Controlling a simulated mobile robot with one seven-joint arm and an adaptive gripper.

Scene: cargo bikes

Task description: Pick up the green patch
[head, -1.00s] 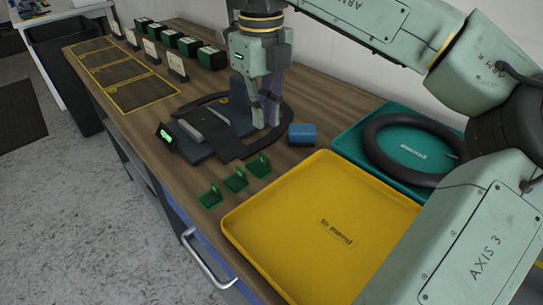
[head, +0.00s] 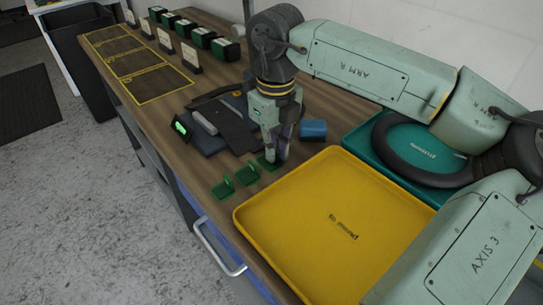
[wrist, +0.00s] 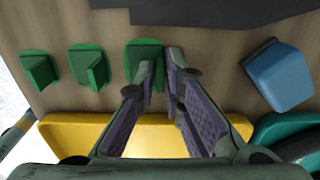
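Three green patches with raised tabs stand in a row on the wooden bench: a near one (head: 223,188), a middle one (head: 247,174) and a far one (head: 266,163). My gripper (head: 276,156) is down at the far patch and partly hides it. In the wrist view the far patch (wrist: 146,46) is the right-hand one of the row, and its tab shows between the fingertips. My gripper (wrist: 160,65) has its fingers apart there. Contact with the tab cannot be made out. The other two patches (wrist: 38,68) (wrist: 88,66) lie to the left, clear of the fingers.
A yellow tray (head: 330,225) lies just in front of the patches, with a teal tray (head: 362,148) holding a black tyre (head: 400,165) beyond. A blue block (head: 313,129) stands right of my gripper. Dark flat pieces (head: 225,125) and a green-lit device (head: 181,128) lie behind.

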